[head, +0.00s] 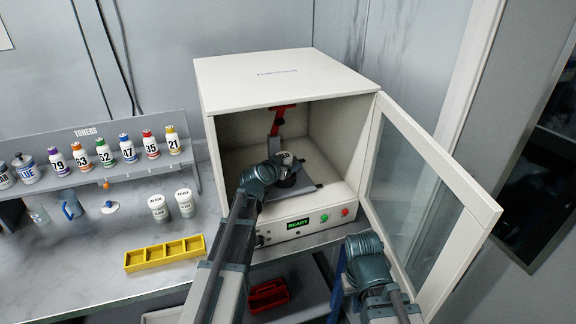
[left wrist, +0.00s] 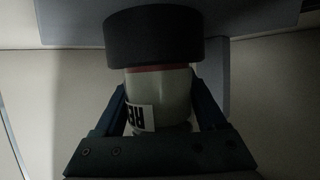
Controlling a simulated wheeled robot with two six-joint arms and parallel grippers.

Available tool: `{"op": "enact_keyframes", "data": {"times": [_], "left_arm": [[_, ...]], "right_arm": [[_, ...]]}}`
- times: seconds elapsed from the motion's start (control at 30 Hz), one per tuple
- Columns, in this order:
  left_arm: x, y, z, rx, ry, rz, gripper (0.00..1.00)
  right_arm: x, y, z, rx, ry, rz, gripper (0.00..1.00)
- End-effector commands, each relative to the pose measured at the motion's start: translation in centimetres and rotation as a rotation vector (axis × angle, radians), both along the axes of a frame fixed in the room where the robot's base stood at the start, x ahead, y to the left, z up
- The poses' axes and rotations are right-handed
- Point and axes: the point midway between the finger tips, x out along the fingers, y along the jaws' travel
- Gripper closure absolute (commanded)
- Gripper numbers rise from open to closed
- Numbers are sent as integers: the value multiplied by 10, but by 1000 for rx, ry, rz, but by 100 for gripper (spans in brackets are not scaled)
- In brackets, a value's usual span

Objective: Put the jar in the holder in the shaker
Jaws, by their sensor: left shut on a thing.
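A pale jar with a "RED" label (head: 284,159) is inside the open shaker (head: 281,72). My left gripper (head: 289,174) reaches into the shaker and is shut on this jar. In the left wrist view, the jar (left wrist: 160,92) sits between the two fingers, with a red band near one end. That end meets a dark round holder (left wrist: 153,36); I cannot tell whether it is seated in it or only against it. My right gripper (head: 338,286) is low in front of the shaker, by the open door, mostly hidden by its own wrist.
The shaker's glass door (head: 408,190) stands open to the right. A green "READY" display (head: 298,224) shows on its front. Left on the counter are two white jars (head: 158,207), a yellow tray (head: 164,254) and a toner rack (head: 100,180). A red bin (head: 268,296) is below.

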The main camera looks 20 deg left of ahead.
Motion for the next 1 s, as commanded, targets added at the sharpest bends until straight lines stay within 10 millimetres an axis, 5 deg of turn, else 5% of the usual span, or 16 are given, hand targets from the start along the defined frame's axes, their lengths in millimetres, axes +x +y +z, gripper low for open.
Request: {"op": "enact_keyframes", "data": {"times": [0.17,0.5,1.0], "left_arm": [[0,0,0,0,0,0,0],[-3,0,6,0,0,0,0],[-91,16,42,-1,0,1,0]], "right_arm": [[0,0,0,0,0,0,100],[0,0,6,0,0,0,100],[0,0,42,0,0,0,100]]}}
